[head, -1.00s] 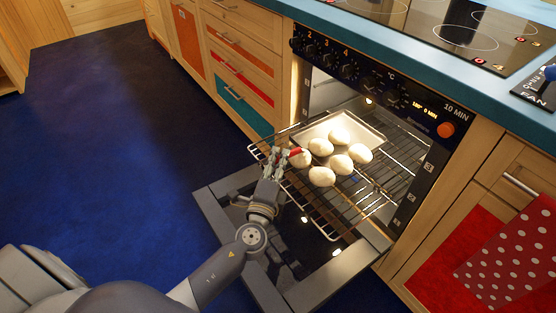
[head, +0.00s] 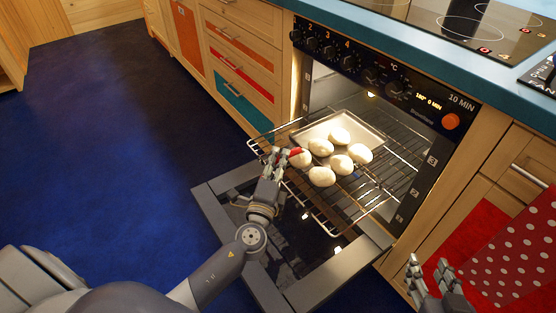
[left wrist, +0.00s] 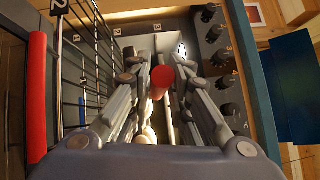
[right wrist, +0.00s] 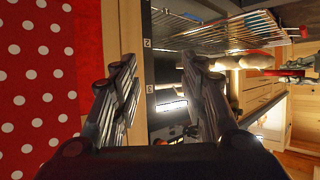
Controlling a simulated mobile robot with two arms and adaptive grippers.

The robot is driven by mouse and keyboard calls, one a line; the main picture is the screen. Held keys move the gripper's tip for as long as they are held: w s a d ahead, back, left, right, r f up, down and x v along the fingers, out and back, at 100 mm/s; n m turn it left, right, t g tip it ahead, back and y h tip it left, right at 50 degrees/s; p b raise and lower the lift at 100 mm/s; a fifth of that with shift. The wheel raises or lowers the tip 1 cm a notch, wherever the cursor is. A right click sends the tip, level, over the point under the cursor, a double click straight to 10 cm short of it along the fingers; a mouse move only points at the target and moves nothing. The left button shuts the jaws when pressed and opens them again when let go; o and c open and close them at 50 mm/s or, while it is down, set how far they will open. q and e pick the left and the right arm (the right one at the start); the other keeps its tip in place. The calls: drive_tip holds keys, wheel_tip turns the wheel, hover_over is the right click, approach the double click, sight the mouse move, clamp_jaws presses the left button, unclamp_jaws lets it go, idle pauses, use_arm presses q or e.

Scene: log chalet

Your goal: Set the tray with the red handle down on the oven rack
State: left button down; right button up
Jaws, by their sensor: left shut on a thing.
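The pale tray (head: 369,137) holds several white rounded buns and lies over the pulled-out wire oven rack (head: 345,212). I cannot tell whether its underside touches the rack. Its red handle (head: 295,152) points toward my left gripper (head: 279,156), which is shut on it. In the left wrist view the red handle (left wrist: 162,80) shows end-on between the fingers. My right gripper (head: 434,272) is open and empty, right of the oven. Its spread fingers show in the right wrist view (right wrist: 157,85). The red handle also shows there (right wrist: 283,72).
The oven door (head: 300,293) is folded down beneath the rack. Drawers (head: 240,55) stand left of the oven, and a dotted red towel (head: 515,250) hangs on the right, close to my right gripper. A worktop with a hob runs above. The blue floor at left is clear.

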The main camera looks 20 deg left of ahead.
drive_tip(key=w+a+r+t+y+b, duration=0.25)
drive_tip(key=r+t, duration=0.35)
drive_tip(key=r, duration=0.5)
use_arm(q)
drive_tip(key=shift+f+b, duration=1.3)
drive_tip(key=shift+f, duration=0.85)
use_arm(e)
drive_tip(key=s+r+t+y, duration=0.2)
drive_tip(key=s+r+t, duration=0.3)
drive_tip(key=r, duration=0.6)
drive_tip(key=shift+r+n+t, duration=0.25)
drive_tip(key=shift+n+t, duration=0.05)
drive_tip(key=shift+t, duration=1)
drive_tip(key=shift+s, duration=0.1)
